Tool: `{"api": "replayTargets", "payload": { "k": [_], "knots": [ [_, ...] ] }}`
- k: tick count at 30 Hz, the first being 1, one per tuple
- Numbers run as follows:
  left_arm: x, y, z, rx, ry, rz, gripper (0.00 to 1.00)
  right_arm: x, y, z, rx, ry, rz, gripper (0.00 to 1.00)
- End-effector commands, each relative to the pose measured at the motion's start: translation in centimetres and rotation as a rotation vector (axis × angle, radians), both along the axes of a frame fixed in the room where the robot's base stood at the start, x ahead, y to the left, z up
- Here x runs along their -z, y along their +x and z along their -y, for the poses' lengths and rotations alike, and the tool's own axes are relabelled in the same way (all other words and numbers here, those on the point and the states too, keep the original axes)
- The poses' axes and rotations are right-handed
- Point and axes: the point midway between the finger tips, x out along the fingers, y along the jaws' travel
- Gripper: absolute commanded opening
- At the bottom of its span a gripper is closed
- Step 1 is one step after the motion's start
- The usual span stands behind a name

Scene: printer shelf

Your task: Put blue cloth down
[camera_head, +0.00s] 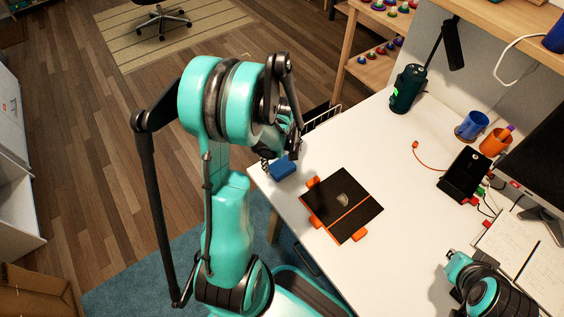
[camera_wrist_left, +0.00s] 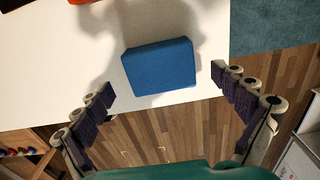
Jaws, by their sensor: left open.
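The blue cloth (camera_head: 284,168) looks like a folded blue block and lies at the left edge of the white table (camera_head: 395,270). In the left wrist view the cloth (camera_wrist_left: 160,67) sits on the white surface by its edge, between and slightly ahead of the spread fingertips. My left gripper (camera_wrist_left: 163,84) is open, with a gap on both sides of the cloth. In the head view my left gripper (camera_head: 270,163) is right by the cloth, its fingers mostly hidden by my arm. My right arm shows at the lower right; its fingers are not visible.
A black panel with orange clips (camera_head: 342,206) lies just right of the cloth. Further right stand a dark green cylinder (camera_head: 407,89), a blue cup (camera_head: 472,125), an orange cup (camera_head: 495,141), a black device (camera_head: 464,175) and an open notebook (camera_head: 525,252). Bare table lies between.

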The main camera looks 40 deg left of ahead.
Motion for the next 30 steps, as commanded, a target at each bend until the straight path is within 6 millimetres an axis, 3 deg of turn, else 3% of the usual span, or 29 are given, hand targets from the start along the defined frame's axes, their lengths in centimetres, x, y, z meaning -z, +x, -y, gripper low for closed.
{"api": "replayTargets", "payload": {
  "k": [3,9,19,23,30],
  "knots": [
    [-3.2,0.0,0.0,0.0,0.0,0.0,0.97,-1.6,0.0,0.0,0.0,0.0,0.0,0.0],
    [-7.6,0.0,0.0,0.0,0.0,0.0,0.97,-3.2,0.0,0.0,0.0,0.0,0.0,0.0],
    [-11.1,0.0,0.6,0.036,0.007,0.015,0.97,-4.1,0.0,0.0,0.0,0.0,0.0,0.0],
    [-13.6,-0.2,3.0,0.189,0.038,0.081,0.97,-4.0,0.0,0.0,0.0,0.0,0.0,0.0],
    [-19.2,-2.0,9.8,0.661,0.162,0.28,0.97,-4.0,0.0,0.0,0.0,0.0,0.0,0.0]
  ]
}}
